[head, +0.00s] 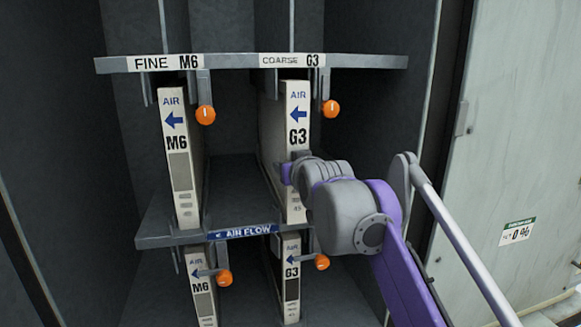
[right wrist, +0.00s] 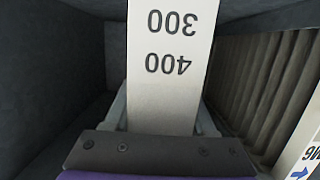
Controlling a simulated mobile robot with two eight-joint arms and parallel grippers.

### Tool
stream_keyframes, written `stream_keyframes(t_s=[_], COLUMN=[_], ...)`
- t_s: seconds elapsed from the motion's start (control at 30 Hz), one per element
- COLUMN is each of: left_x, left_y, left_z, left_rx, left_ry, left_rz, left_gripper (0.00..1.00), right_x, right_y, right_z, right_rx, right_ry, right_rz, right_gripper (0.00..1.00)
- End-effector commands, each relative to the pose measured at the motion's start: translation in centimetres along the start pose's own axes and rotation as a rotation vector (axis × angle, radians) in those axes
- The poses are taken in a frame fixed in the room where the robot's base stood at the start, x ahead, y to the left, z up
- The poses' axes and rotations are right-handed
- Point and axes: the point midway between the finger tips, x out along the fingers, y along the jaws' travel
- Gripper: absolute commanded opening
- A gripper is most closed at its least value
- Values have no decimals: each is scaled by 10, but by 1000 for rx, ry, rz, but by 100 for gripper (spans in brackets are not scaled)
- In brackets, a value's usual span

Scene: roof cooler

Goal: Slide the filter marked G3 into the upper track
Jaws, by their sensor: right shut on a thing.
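The upper G3 filter (head: 298,118) is a pale upright slab with a blue left-pointing air arrow. It stands in the upper bay below the COARSE G3 label (head: 292,60), its lower end near the middle shelf's front edge. I cannot tell whether it is fully back. My right gripper (head: 290,172) is shut on its front edge, at lower-middle height. In the right wrist view, the filter's narrow face (right wrist: 172,65) runs between my fingers, with 300 and 400 upside down. The contact is partly hidden. My left gripper is not in view.
The upper M6 filter (head: 180,150) stands left of G3, with a gap between. Orange knobs (head: 205,115) (head: 330,108) hang from the top rail beside the filters. A cabinet door (head: 515,130) is right.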

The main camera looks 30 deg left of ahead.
Motion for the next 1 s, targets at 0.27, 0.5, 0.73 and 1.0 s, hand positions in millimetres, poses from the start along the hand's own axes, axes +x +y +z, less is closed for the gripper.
stream_keyframes(t_s=[0.27, 0.5, 0.73, 1.0], left_x=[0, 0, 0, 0], left_y=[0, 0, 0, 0], left_z=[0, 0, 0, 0], left_rx=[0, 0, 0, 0], left_ry=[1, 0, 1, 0], left_rz=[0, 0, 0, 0], left_gripper=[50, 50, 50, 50], right_x=[20, 33, 35, 35], right_y=[0, 0, 0, 0], right_z=[-5, -8, -8, -8], right_rx=[0, 0, 0, 0], right_ry=[2, 2, 2, 1], right_rz=[0, 0, 0, 0], right_gripper=[0, 0, 0, 91])
